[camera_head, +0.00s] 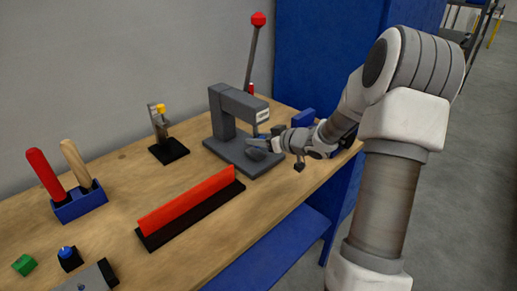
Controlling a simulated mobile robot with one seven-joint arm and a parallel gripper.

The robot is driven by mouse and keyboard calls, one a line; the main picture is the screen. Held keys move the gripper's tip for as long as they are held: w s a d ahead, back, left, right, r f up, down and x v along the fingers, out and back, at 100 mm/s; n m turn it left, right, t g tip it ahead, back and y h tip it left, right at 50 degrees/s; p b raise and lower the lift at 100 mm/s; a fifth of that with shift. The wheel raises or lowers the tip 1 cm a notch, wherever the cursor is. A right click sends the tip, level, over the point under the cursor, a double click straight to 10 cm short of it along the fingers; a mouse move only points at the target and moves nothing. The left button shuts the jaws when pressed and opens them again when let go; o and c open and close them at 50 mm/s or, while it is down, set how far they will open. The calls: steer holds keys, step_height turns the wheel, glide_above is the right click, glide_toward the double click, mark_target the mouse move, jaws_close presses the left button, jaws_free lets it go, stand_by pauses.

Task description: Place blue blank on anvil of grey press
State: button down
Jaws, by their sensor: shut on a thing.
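The grey press (228,118) stands at the back right of the workbench, with a dark base and a red-knobbed lever. My gripper (262,143) reaches in from the right, under the press head and just above the round anvil (257,154). It is shut on a small bluish piece, apparently the blue blank (257,140), mostly hidden by the fingers. I cannot tell whether the blank touches the anvil.
A red-topped black bar (190,205) lies in front of the press. A small clamp fixture (166,140) stands behind, left of the press. A blue holder (80,202) with two handles is at left. A blue bin (303,118) is right of the press, partly behind my arm.

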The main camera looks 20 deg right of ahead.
mark_target(259, 154)
steer(key=shift+f+b, duration=0.5)
steer(key=shift+f, duration=1.05)
steer(key=shift+f, duration=0.2)
steer(key=shift+c, duration=2.1)
jaws_free()
steer(key=shift+r, duration=0.15)
steer(key=shift+s+d+r, duration=0.15)
steer(key=shift+s+r, duration=0.05)
steer(key=shift+s, duration=0.05)
steer(key=p+v, duration=0.2)
steer(key=v, duration=0.9)
steer(key=shift+s+p, duration=0.2)
steer(key=shift+p, duration=0.15)
steer(key=shift+d+r, duration=0.1)
